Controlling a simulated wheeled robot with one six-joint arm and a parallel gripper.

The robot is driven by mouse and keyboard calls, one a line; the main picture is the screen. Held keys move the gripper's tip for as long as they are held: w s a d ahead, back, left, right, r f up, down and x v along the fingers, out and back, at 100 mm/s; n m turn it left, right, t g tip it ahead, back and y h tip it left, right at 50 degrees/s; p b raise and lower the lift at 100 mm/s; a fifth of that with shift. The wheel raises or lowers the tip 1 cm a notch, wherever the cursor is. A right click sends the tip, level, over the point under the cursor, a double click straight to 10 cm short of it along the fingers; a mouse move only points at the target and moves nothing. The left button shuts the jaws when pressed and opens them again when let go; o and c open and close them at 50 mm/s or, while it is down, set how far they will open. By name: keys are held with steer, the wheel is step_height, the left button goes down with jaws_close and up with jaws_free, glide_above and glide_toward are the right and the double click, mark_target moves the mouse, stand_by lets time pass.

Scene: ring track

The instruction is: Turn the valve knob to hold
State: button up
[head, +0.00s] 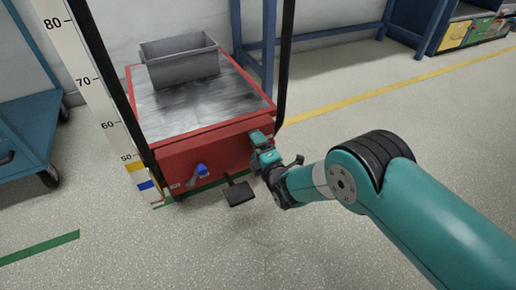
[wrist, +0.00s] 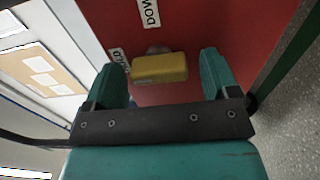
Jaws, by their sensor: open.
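The valve knob (wrist: 160,69) is a yellow bar-shaped handle on a red panel (wrist: 190,25) in the wrist view. It lies nearly level in that picture, between my two green fingers, with gaps on both sides. My gripper (wrist: 162,64) is open around it. A white label, partly cut off and reading "DOW", is above the knob, and a partly hidden label ending in "LD" is by its left end. In the head view my gripper (head: 260,140) is at the right of the cart's red front and hides the knob. I cannot tell which end of the knob points.
The red lift cart (head: 205,150) carries a grey open bin (head: 180,60) on its metal top. A blue lever (head: 202,170) and a black pedal (head: 238,192) are on its front side. A height scale (head: 85,70) stands at left. The floor in front is clear.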

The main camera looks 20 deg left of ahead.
steer(key=p+v, duration=0.9)
steer(key=v, duration=0.8)
steer(key=shift+d, duration=0.25)
steer(key=shift+r, duration=0.1)
